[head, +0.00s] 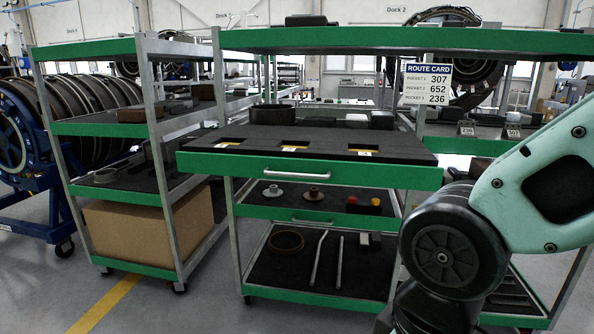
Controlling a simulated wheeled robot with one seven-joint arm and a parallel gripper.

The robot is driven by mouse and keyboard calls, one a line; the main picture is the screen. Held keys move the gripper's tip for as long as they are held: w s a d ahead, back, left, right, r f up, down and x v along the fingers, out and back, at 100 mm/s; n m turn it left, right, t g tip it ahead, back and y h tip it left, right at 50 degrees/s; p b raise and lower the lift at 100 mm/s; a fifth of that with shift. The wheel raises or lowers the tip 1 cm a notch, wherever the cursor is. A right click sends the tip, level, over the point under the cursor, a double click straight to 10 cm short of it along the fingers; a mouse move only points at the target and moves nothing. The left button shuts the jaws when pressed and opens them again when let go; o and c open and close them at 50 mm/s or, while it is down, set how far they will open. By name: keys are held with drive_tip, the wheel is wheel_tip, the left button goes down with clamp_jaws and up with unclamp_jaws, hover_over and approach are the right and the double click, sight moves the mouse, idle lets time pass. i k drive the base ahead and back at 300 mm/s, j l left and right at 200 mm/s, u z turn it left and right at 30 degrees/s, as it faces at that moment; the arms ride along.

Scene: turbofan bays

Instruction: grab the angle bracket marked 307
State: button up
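No part that I can surely read as the angle bracket marked 307 shows. Two small grey pieces with number tags stand on the right rack's middle shelf, a left tagged piece (466,129) and a right tagged piece (513,132). Their numbers are too small to read surely. The route card (428,84) hangs at the upper right and lists 307, 652 and 236 for its pockets. The pulled-out green drawer (250,167) holds a black foam insert with three cut-out pockets in a row. My arm fills the right side; my gripper is out of view.
A left rack (100,128) holds dark parts and a cardboard box (135,232). Below the drawer, lower shelves hold flanges, a ring (286,242) and rods. The drawer juts toward me. Grey floor is open at the front left.

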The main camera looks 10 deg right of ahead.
sight(510, 131)
drive_tip(key=z, duration=1.15)
drive_tip(key=u, duration=0.25)
drive_tip(key=i+l+u, duration=0.15)
drive_tip(key=u, duration=0.2)
drive_tip(key=i+l+u, duration=0.1)
drive_tip(key=l+u, duration=0.25)
drive_tip(key=i+l+u, duration=0.1)
drive_tip(key=l+u, duration=0.25)
drive_tip(key=j, duration=0.1)
